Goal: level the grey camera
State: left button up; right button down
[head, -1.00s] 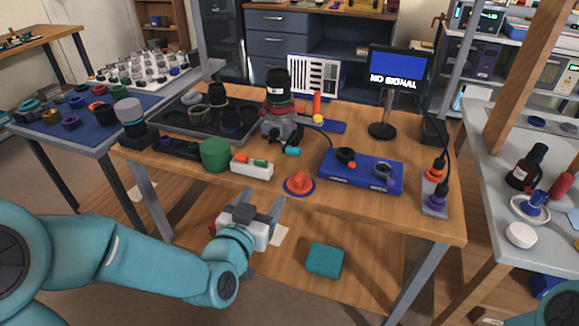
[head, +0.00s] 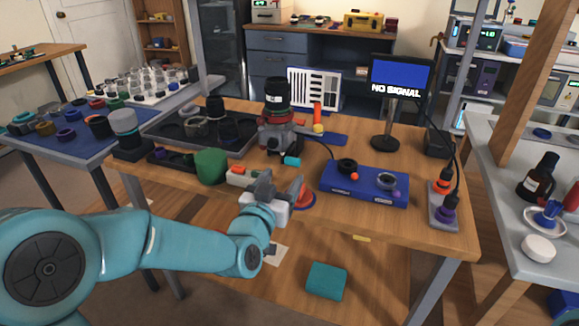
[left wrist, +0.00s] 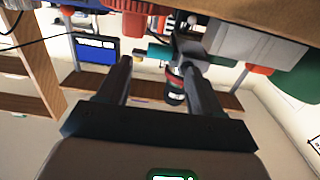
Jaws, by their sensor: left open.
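The grey camera (head: 281,140) stands near the middle of the wooden table, with a black lens (head: 276,97) pointing upward from it. I cannot tell how far it is tilted. A teal cylinder (head: 291,161) is at its front. My left gripper (head: 281,184) is open and empty at the table's front edge, nearer to me than the camera and apart from it. In the left wrist view, which looks upside down, the two fingers (left wrist: 158,68) are spread, with the camera (left wrist: 187,48) beyond them. My right gripper is not in view.
A blue box (head: 365,184) with knobs is to the right. The monitor (head: 401,75) reads "NO SIGNAL".

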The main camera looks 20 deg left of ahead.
pick_arm(q)
jog(key=w, duration=0.5)
jog(key=shift+w+d, duration=0.1)
jog(key=shift+w, duration=0.3)
